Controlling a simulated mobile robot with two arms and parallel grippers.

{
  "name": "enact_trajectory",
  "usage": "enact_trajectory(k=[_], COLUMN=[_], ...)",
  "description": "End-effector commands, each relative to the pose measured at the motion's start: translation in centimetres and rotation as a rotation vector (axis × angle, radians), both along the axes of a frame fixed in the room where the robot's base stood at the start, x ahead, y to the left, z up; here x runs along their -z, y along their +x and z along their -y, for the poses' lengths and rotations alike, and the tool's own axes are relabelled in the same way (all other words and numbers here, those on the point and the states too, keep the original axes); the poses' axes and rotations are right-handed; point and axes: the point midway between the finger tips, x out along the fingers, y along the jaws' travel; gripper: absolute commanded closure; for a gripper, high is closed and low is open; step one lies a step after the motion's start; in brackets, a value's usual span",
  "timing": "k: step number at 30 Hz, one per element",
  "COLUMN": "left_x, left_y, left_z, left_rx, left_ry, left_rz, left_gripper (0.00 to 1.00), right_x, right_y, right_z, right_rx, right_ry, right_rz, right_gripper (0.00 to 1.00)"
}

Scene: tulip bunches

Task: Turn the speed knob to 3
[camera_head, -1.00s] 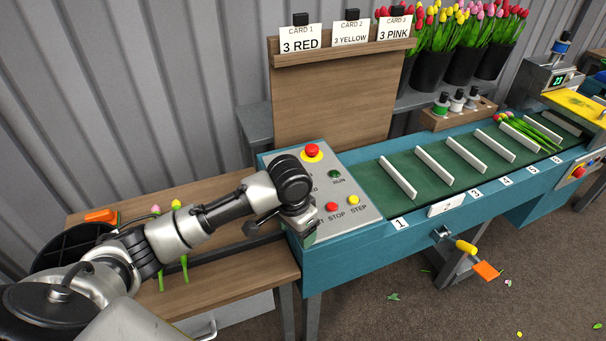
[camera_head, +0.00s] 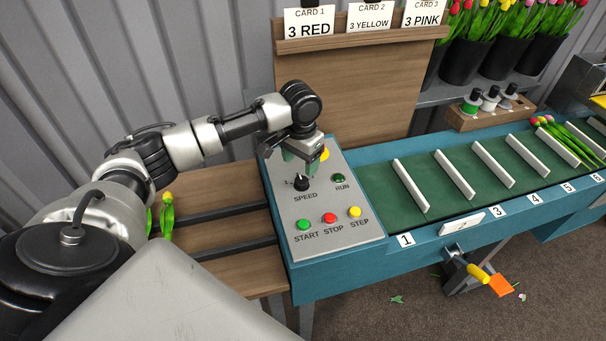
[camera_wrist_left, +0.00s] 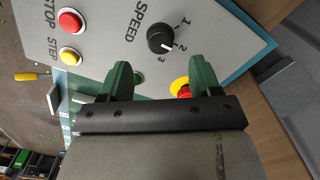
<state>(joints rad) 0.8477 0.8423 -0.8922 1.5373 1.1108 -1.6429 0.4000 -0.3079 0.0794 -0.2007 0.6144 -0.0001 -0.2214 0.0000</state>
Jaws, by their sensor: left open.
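The black speed knob (camera_head: 301,182) stands on the grey control panel (camera_head: 345,215), above the word SPEED. In the left wrist view the knob (camera_wrist_left: 160,38) has the numbers 1, 2 and 3 around it. Its pale mark appears to point near 2, though it is small. My left gripper (camera_head: 300,162) is open, with green fingers, just behind and above the knob in the head view. In the left wrist view the knob lies beyond the gap between the fingertips (camera_wrist_left: 162,76), and nothing is between them. My right gripper is not in view.
A red and yellow stop button (camera_wrist_left: 182,88) is close to one finger. The green RUN lamp (camera_head: 338,178) and START (camera_head: 304,225), STOP (camera_head: 330,218) and STEP (camera_head: 355,212) buttons are on the panel. The slatted conveyor (camera_head: 430,185) runs to the right.

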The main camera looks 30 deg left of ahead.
Motion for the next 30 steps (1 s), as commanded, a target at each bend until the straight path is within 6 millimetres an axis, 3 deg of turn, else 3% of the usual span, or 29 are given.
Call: enact_trajectory(k=[4, 9, 14, 22, 23, 30], left_x=[3.0, 5.4, 6.5, 6.7, 6.7, 6.6], left_y=[-0.1, 0.0, 0.0, 0.0, 0.0, 0.0], left_z=[0.1, 0.0, 0.0, 0.0, 0.0, 0.0], left_rx=[0.0, 0.001, 0.001, 0.002, 0.002, 0.001], left_ry=[0.0, 0.001, 0.001, 0.001, 0.001, 0.001], left_rz=[-0.004, -0.002, 0.0, 0.001, 0.001, 0.001], left_gripper=[0.37, 0.37, 0.37, 0.37, 0.38, 0.75], right_x=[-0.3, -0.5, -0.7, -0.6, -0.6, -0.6], right_y=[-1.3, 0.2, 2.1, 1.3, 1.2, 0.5], right_z=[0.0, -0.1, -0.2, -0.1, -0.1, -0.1], right_rx=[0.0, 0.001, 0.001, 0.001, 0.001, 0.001], right_ry=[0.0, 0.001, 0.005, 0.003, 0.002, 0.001], right_rz=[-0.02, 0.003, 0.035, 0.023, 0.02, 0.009], right_gripper=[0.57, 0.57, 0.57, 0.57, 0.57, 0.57])
